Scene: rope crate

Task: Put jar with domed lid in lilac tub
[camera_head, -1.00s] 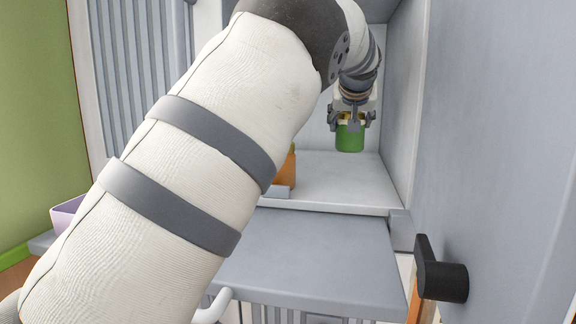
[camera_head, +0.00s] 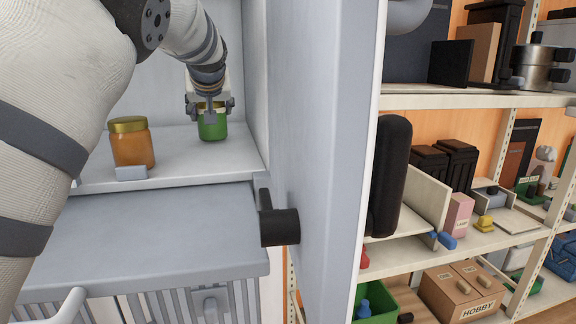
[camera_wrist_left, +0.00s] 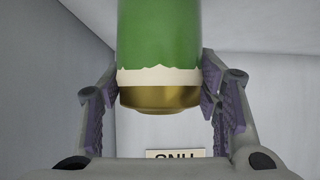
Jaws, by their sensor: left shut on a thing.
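A green jar (camera_head: 212,125) is in my left gripper (camera_head: 210,108), inside the open cabinet. In the left wrist view the green jar (camera_wrist_left: 160,35) shows a pale band and a rounded gold lid (camera_wrist_left: 160,97), between the two fingers of the left gripper (camera_wrist_left: 160,88). I cannot tell whether its base touches the cabinet floor. The lilac tub is out of view now. My right gripper is not in view.
An amber jar with a gold lid (camera_head: 131,143) stands on the cabinet floor (camera_head: 190,168), left of the green jar. A small grey block (camera_head: 131,173) is before it. The open cabinet door (camera_head: 330,120) stands at right, with loaded shelves (camera_head: 470,100) beyond.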

